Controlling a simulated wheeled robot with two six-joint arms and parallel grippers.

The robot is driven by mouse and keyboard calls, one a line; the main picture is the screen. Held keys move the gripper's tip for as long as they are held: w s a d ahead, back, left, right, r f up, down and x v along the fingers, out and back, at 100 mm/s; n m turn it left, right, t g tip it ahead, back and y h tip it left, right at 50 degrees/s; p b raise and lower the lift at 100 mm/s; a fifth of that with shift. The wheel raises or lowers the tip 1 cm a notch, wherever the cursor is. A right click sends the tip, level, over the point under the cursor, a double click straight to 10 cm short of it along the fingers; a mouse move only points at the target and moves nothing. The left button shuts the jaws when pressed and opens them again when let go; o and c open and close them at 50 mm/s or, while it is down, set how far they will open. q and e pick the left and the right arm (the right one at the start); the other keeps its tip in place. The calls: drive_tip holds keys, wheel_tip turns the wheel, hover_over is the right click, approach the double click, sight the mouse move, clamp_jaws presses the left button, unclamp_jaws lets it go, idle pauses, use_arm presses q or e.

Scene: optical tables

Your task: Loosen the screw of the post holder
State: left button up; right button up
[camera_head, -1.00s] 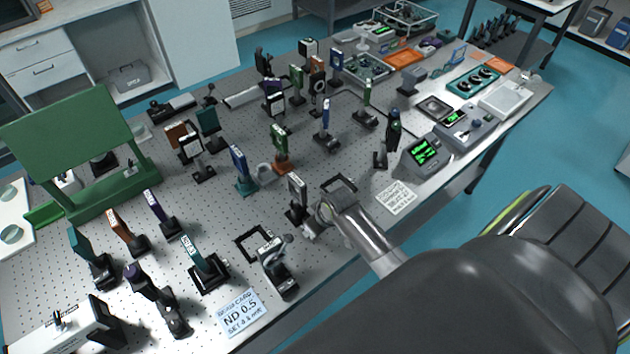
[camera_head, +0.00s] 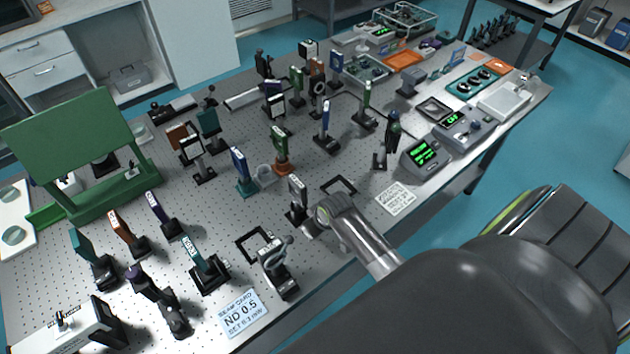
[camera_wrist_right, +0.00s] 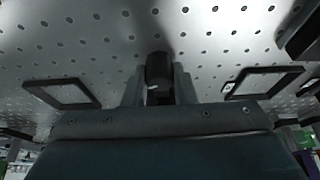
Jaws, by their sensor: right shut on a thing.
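A dark post holder (camera_head: 296,212) stands upright on the perforated table, carrying a post with a pale-labelled plate. My right gripper (camera_head: 309,226) is low at its right side, partly hidden behind my own wrist. In the right wrist view the gripper's two fingers (camera_wrist_right: 158,92) stand close on either side of a dark rounded piece of the post holder (camera_wrist_right: 158,68). The gripper is shut on the screw there, but the screw's outline is hard to make out between the fingers. My left gripper is not in view.
A black square frame (camera_head: 270,239) lies left of the post holder and another (camera_head: 338,185) lies to its right. A clamp-like mount (camera_head: 276,270) and the ND 0.5 card (camera_head: 243,313) are nearer the front edge. Several post-mounted optics crowd the table behind.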

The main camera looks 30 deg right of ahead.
drive_tip(key=shift+m, duration=0.3)
drive_tip(key=o, duration=1)
drive_tip(key=shift+s+r, duration=0.2)
drive_tip(key=shift+r, duration=0.3)
drive_tip(key=b+v, duration=0.1)
drive_tip(key=v, duration=1.5)
drive_tip(key=shift+s+a+r+b, duration=0.1)
drive_tip(key=shift+s+r+b, duration=0.05)
drive_tip(key=shift+b, duration=0.15)
